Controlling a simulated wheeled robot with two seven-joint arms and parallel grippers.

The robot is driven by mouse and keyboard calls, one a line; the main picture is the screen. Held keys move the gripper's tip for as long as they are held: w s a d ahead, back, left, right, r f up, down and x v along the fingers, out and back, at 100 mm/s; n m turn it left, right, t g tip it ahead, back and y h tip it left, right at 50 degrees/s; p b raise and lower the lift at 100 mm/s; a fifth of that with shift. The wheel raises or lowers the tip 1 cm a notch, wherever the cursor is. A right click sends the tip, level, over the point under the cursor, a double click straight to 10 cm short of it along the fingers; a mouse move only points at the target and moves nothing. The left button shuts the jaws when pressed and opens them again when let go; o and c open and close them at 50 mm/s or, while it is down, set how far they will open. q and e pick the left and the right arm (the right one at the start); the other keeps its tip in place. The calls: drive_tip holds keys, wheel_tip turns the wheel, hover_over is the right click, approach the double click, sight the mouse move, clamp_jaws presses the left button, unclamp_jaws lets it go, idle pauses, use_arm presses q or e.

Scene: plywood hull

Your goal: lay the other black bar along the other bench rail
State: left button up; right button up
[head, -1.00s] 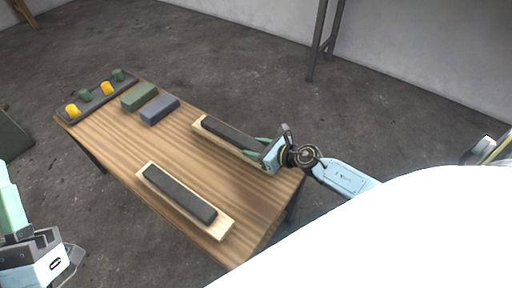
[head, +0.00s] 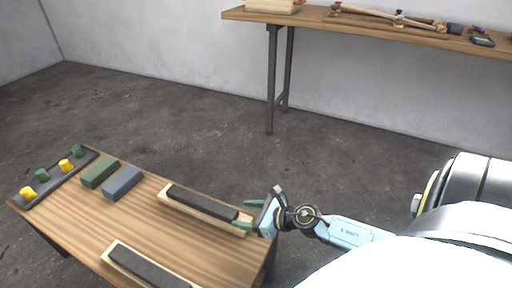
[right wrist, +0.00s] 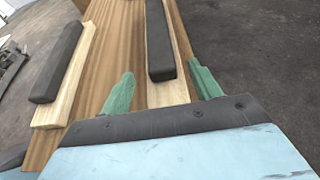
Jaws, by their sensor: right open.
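One black bar (head: 202,203) lies along the far pale wooden bench rail (head: 168,199), flat on top of it. The other black bar (head: 146,267) lies along the near bench rail (head: 108,257), partly cut off by the bottom of the head view. My right gripper (head: 248,214) is open at the right end of the far rail. In the right wrist view its green fingers stand on either side of the rail end (right wrist: 165,95), and the far bar (right wrist: 160,45) rests on the rail beyond them. My left gripper is out of view.
A green block (head: 100,172) and a blue-grey block (head: 123,182) lie on the wooden bench (head: 150,225). A dark strip with yellow and green pegs (head: 55,180) runs along its left end. A shelf (head: 350,22) with tools stands against the wall. Floor between is clear.

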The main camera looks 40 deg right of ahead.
drive_tip(key=s+a+r+n+t, duration=0.2)
drive_tip(key=a+r+n, duration=0.4)
drive_tip(key=r+n, duration=0.5)
drive_tip(key=s+a+r+n+t, duration=0.2)
drive_tip(key=a+r+n+t, duration=0.2)
drive_tip(key=r+n, duration=0.7)
drive_tip(key=s+a+r+n+t+y, duration=0.1)
drive_tip(key=s+a+r+n+t, duration=0.1)
drive_tip(key=a+r+n, duration=0.6)
wheel_tip(320, 180, up, 4)
drive_tip(key=n+t, duration=0.1)
drive_tip(key=n, duration=0.3)
drive_tip(key=shift+s, duration=0.2)
